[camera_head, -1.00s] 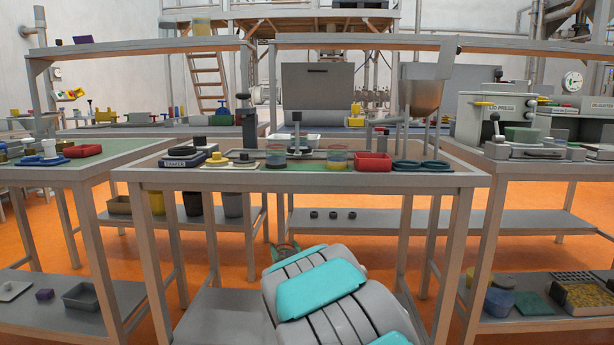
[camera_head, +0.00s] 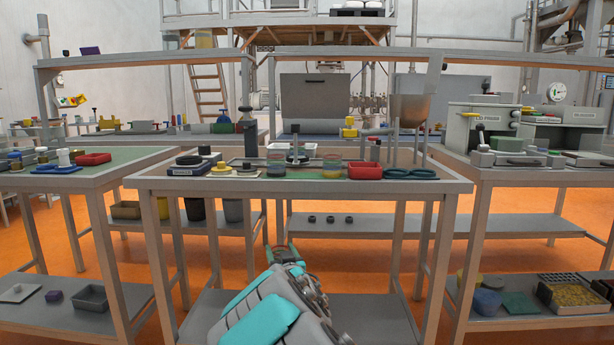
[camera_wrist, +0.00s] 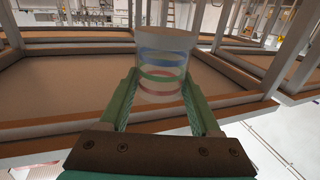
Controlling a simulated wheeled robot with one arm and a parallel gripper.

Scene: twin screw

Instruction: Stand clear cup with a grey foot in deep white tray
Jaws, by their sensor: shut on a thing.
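My gripper (camera_wrist: 162,98) is shut on a clear cup (camera_wrist: 165,62) with blue, green and red bands; a greyish, cloudy part shows at its upper end in the wrist view. I cannot tell which end is the foot. In the head view my gripper (camera_head: 284,256) is low in front of the middle bench, and the cup there is too small to make out. A white tray (camera_head: 304,146) stands toward the back of the middle bench top, partly hidden by things in front of it.
Bench legs and shelf edges surround my gripper. Side benches stand left and right.

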